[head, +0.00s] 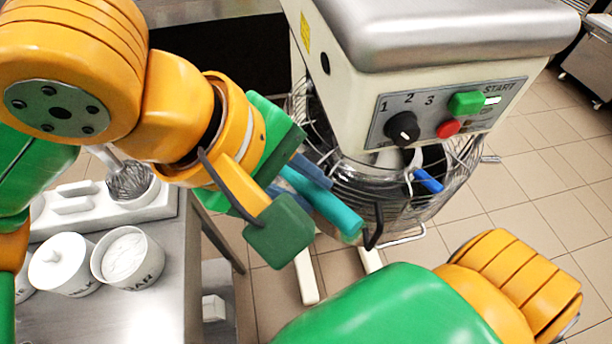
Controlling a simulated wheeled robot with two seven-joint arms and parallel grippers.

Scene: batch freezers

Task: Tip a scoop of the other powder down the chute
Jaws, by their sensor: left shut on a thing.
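My left gripper (298,190) is shut on a teal rod-like handle (330,208), in front of the mixer's bowl guard. The handle slants down to the right; I cannot make out a scoop head or any powder on it. I cannot clearly pick out the chute. My right gripper is out of view; only part of its arm shows.
The mixer (435,100) with its control panel and wire guard (455,180) stands behind the left gripper. Tiled floor (545,160) is open at right.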

